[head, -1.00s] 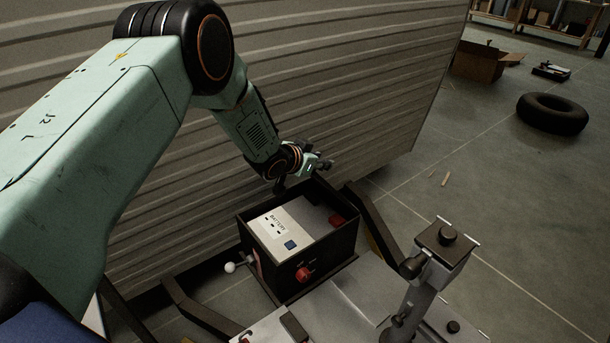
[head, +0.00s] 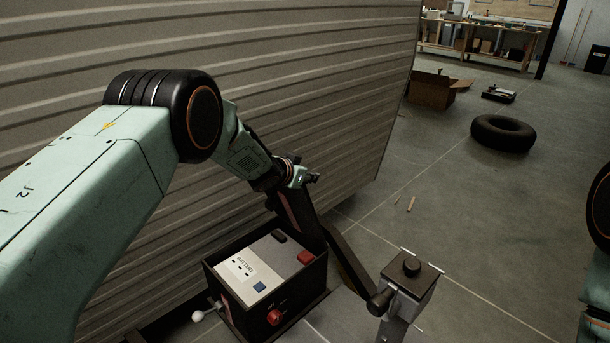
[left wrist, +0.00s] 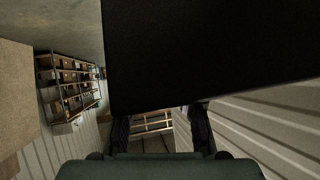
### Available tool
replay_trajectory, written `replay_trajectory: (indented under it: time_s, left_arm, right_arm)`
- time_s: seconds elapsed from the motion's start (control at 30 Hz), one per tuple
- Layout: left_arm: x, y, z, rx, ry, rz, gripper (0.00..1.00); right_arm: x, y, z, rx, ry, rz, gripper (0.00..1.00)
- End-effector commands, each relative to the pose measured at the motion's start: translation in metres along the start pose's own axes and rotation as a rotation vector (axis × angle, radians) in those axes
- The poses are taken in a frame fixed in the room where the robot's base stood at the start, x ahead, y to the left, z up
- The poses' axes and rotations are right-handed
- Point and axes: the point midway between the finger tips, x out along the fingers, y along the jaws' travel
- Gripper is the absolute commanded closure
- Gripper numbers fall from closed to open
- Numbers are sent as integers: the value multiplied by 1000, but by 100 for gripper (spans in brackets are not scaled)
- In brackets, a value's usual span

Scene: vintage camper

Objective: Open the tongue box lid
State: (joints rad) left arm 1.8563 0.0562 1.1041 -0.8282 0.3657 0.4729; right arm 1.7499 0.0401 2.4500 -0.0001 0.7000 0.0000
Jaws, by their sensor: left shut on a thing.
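The black tongue box (head: 238,297) stands open on the trailer frame. Inside is a grey and white battery (head: 243,268) with a red and a black terminal cap. Its lid (head: 309,222), a dark panel, stands raised at the back of the box, partly behind my left wrist. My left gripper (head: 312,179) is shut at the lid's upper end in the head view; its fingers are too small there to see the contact. In the left wrist view, a large black panel (left wrist: 210,50), seemingly the lid, fills the top above the fingers (left wrist: 160,122). My right gripper is out of view.
The ribbed camper wall (head: 300,70) rises close behind the box. A grey jack post with a black cap (head: 411,267) stands at the right of the box. A tyre (head: 502,133) and cardboard box (head: 432,92) lie farther off on open floor.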

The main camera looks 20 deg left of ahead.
Motion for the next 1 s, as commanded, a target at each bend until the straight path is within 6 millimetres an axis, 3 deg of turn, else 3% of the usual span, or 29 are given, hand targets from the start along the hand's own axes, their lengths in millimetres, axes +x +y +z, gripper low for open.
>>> replay_trajectory:
  time_s: [0.17,0.2,0.47,0.83,1.0]
  left_arm:
    - [2,5,6,5,-7,8,100]
    - [2,5,6,5,-8,8,68]
    - [2,4,7,3,-11,6,46]
    - [0,2,4,0,-7,2,46]
    - [-11,1,3,-1,-7,3,46]
  right_arm:
    - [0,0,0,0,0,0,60]
    - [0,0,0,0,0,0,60]
    - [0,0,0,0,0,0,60]
    - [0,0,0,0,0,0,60]
    - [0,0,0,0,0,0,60]
